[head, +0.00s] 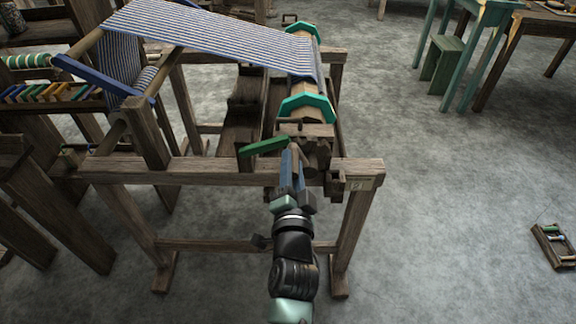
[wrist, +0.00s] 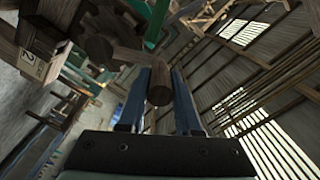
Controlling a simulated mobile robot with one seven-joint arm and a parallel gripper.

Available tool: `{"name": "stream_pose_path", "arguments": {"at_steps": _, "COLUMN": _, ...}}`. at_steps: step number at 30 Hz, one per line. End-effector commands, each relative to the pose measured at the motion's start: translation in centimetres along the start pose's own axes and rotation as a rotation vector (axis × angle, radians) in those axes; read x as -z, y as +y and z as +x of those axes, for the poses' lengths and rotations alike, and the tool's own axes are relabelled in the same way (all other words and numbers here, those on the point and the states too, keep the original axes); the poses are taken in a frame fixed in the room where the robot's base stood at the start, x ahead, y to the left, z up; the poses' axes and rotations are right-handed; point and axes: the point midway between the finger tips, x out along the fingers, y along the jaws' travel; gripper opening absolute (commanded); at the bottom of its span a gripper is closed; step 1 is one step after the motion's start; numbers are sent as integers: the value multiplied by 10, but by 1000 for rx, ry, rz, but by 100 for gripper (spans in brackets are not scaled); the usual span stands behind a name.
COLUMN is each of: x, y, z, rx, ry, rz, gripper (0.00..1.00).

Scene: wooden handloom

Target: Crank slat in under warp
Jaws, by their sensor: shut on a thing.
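The blue-and-white striped warp (head: 215,32) stretches across the loom to the wooden beam (head: 299,92), which has teal flanges. I cannot make out a slat under the warp there. At the beam's near end is the crank mechanism, with a dark toothed wooden wheel (wrist: 97,48) in the wrist view. A wooden crank arm leads from it to a round wooden handle (wrist: 160,86). My gripper (head: 293,155) has its blue fingers (wrist: 158,84) shut on this handle, one on each side. In the head view the fingers largely hide the handle.
A green lever (head: 263,147) juts left beside the crank. The loom's front rail (head: 200,171) runs close under my gripper, with a "2" label at its right end. Coloured slats (head: 45,93) lie in a rack at left. A small tray (head: 554,245) lies right; the floor between is clear.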

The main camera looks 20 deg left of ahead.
Motion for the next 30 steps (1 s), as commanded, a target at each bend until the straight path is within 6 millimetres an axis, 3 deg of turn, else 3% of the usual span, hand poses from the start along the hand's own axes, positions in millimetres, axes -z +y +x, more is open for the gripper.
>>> {"name": "stream_pose_path", "arguments": {"at_steps": 1, "x": 13, "y": -2, "z": 1, "rx": 7, "ry": 23, "rz": 21, "gripper": 0}}
{"name": "stream_pose_path", "arguments": {"at_steps": 3, "x": 16, "y": -2, "z": 1, "rx": 7, "ry": 23, "rz": 55, "gripper": 0}}
{"name": "stream_pose_path", "arguments": {"at_steps": 30, "x": 46, "y": 15, "z": 0, "rx": 8, "ry": 22, "rz": 445, "gripper": 0}}
